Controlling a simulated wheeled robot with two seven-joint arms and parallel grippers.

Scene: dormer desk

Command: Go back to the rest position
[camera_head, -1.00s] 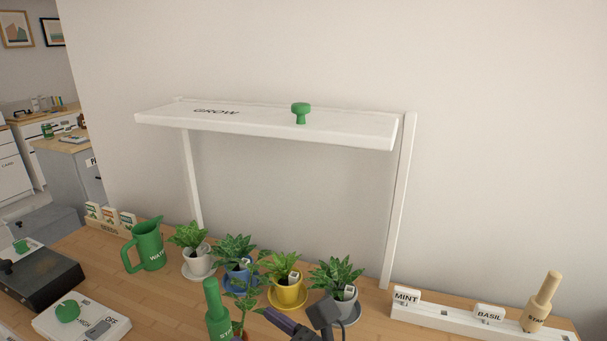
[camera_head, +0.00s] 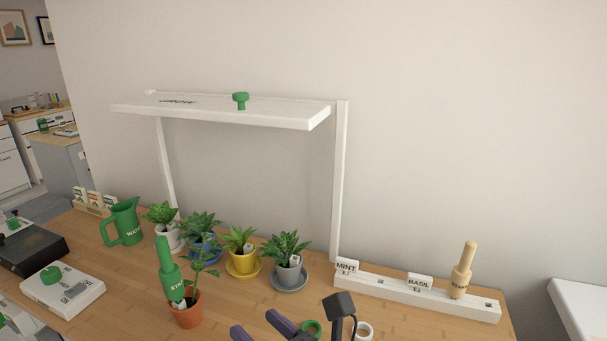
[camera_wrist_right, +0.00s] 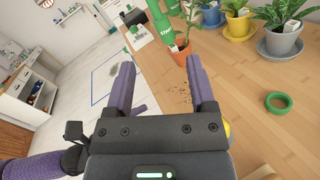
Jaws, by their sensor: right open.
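My right gripper (camera_head: 262,327) is at the bottom edge of the head view, its purple fingers apart. In the right wrist view the gripper (camera_wrist_right: 160,65) is open with nothing between its fingers, above the desk's front edge. A small plant in a terracotta pot (camera_head: 186,314) stands on the desk to its left. A green handled tool with partly hidden lettering (camera_head: 166,264) stands against or just behind that pot. My left gripper is not in view.
Several potted plants stand on saucers below a white shelf (camera_head: 320,119). A green watering jug (camera_head: 124,222) is left. A white rack (camera_head: 400,294) with label tags and a wooden-handled tool is right. A green ring (camera_wrist_right: 278,102) lies on the desk.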

